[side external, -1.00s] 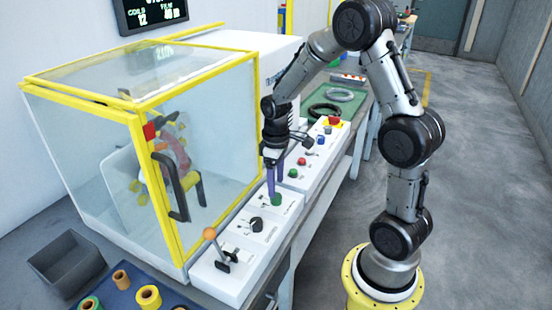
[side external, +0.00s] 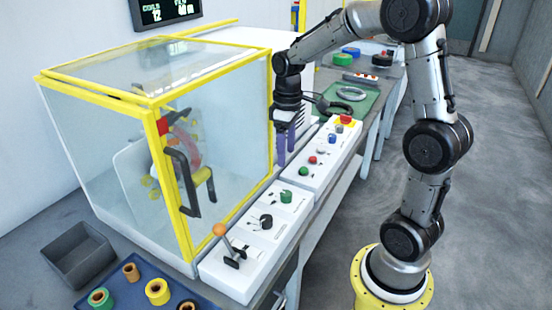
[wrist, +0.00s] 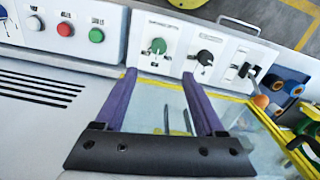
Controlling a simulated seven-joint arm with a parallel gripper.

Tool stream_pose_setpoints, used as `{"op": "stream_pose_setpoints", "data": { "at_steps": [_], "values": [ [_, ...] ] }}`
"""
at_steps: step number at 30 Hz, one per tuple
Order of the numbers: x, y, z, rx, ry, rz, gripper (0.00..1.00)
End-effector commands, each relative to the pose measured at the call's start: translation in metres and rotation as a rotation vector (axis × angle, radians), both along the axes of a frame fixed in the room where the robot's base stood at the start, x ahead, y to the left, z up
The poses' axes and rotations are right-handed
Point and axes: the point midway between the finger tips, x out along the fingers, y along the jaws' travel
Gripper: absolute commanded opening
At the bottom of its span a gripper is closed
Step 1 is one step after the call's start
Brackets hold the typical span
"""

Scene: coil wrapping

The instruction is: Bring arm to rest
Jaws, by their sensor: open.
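My gripper (side external: 287,146) hangs fingers down beside the yellow-framed glass cabinet, above the back edge of the white control panels. Its two purple fingers also show in the wrist view (wrist: 156,78); they are apart with nothing between them. In the wrist view, the green switch (wrist: 158,46) on the panel lies just beyond the fingertips, and I see no contact. The switch also shows in the side view (side external: 286,196), in front of and below the gripper.
The glass cabinet (side external: 160,98) stands close at left. The panels carry a black knob (side external: 266,222), an orange-tipped lever (side external: 220,230) and several coloured buttons. A green mat (side external: 350,105) with a grey ring lies behind. A blue tray (side external: 135,297) holds several rolls in front.

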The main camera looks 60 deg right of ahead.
Motion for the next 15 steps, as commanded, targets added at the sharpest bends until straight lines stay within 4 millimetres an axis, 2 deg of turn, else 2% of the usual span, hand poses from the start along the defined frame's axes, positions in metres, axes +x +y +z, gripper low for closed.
{"op": "stream_pose_setpoints", "data": {
  "at_steps": [2, 5, 9, 12, 15],
  "values": [
    [0.003, 0.009, 0.016, -0.016, -0.043, 0.028, 0.72],
    [-0.002, 0.029, 0.044, -0.040, -0.115, 0.078, 0.72],
    [-0.032, 0.066, 0.081, -0.064, -0.233, 0.133, 0.72],
    [-0.061, 0.089, 0.097, -0.067, -0.314, 0.136, 0.72],
    [-0.093, 0.107, 0.105, -0.057, -0.391, 0.122, 0.72]
  ]
}}
